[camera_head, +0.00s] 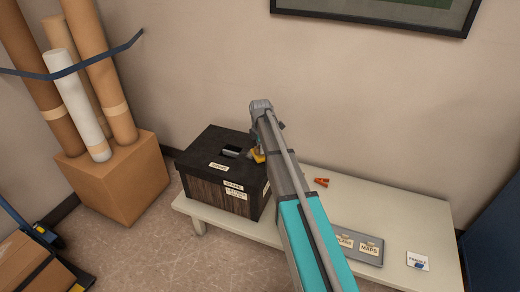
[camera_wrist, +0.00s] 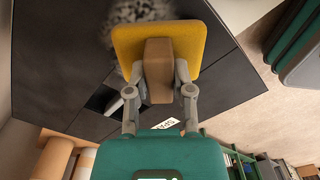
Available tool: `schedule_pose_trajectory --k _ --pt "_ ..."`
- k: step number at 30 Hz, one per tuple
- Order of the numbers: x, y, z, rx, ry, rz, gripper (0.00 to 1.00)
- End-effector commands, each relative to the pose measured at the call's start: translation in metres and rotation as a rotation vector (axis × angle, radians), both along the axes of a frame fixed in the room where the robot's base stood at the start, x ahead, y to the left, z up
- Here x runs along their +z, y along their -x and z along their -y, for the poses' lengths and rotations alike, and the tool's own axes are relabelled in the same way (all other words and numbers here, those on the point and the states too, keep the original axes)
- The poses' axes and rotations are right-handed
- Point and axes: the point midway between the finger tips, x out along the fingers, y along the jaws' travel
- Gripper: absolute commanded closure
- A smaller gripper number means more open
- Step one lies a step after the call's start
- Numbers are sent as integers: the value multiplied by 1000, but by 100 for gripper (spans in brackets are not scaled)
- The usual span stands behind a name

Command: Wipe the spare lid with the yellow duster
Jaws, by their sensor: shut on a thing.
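My gripper (camera_wrist: 159,74) is shut on the brown handle (camera_wrist: 158,88) of the yellow duster, with one finger on each side. The duster's yellow pad (camera_wrist: 128,45) lies over the dark spare lid (camera_wrist: 45,60); I cannot tell whether it touches. A grey, dusty-looking patch (camera_wrist: 130,10) shows on the lid beside the pad and partly under it. In the head view the lid (camera_head: 203,144) is on a dark wooden box (camera_head: 205,190), and the yellow duster (camera_head: 258,156) is at its right side. My arm hides part of the lid there.
The box stands at the left end of a pale bench (camera_head: 415,205). An orange clip-like item (camera_head: 321,182), a grey labelled case (camera_head: 358,247) and a small white card (camera_head: 418,261) lie to the right. Cardboard tubes (camera_head: 100,85) stand in a carton (camera_head: 115,180) at left.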

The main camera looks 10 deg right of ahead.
Motion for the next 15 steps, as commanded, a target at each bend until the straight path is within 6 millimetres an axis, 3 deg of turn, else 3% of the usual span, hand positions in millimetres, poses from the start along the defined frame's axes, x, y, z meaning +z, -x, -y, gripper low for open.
schedule_pose_trajectory --k 15 --pt "-3 -24 17 0 0 0 100"
